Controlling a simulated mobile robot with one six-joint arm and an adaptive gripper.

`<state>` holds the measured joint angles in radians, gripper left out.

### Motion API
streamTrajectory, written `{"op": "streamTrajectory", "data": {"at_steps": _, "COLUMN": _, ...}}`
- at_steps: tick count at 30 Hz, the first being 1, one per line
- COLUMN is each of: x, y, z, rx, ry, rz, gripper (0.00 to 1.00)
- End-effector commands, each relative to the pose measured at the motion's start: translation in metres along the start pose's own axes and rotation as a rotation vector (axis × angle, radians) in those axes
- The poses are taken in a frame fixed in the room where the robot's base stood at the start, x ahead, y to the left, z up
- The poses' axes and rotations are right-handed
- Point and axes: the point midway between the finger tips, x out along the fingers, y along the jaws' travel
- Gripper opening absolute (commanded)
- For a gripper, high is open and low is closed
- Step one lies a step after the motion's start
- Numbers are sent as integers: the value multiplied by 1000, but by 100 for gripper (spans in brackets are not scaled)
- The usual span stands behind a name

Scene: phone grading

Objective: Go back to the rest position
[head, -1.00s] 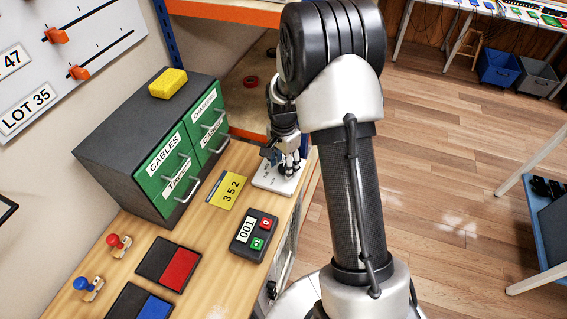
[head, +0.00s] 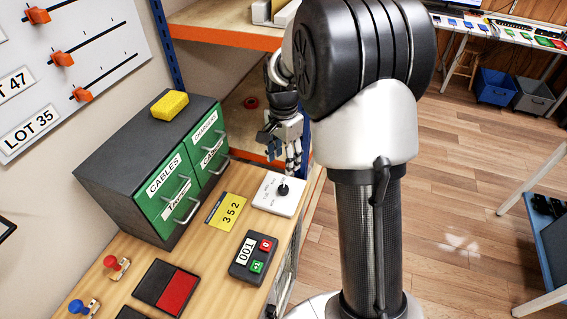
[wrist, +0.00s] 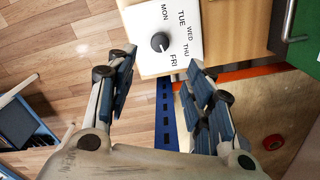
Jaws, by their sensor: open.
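My gripper (head: 283,150) is raised above and behind the white dial plate (head: 264,199) at the far right corner of the wooden bench. In the wrist view my gripper (wrist: 160,88) has its two fingers wide apart with nothing between them. The white dial plate (wrist: 187,20) lies beyond the fingertips, apart from them. Its black knob (wrist: 160,42) has day labels around it, and its pointer is towards FRI.
A green-fronted drawer cabinet (head: 150,150) with a yellow sponge (head: 170,104) on top stands on the left. The counter box (head: 253,258) and yellow 352 card (head: 226,212) lie nearby. An orange-edged shelf (head: 225,38) is behind. Open floor lies right.

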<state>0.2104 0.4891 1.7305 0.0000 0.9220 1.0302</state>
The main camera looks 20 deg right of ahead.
Motion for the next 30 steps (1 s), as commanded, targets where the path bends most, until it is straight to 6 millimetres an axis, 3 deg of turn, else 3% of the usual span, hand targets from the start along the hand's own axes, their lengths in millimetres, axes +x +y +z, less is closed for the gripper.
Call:
{"op": "streamTrajectory", "data": {"at_steps": 12, "x": 0, "y": 0, "z": 0, "rx": 0, "ry": 0, "rz": 0, "gripper": 48}}
{"op": "streamTrajectory", "data": {"at_steps": 16, "x": -10, "y": 3, "z": 5, "rx": -30, "ry": 6, "rz": -11, "gripper": 48}}
{"op": "streamTrajectory", "data": {"at_steps": 23, "x": -73, "y": 37, "z": 47, "rx": -285, "ry": 62, "rz": -84, "gripper": 48}}
{"op": "streamTrajectory", "data": {"at_steps": 30, "x": -122, "y": 100, "z": 104, "rx": -637, "ry": 152, "rz": -162, "gripper": 48}}
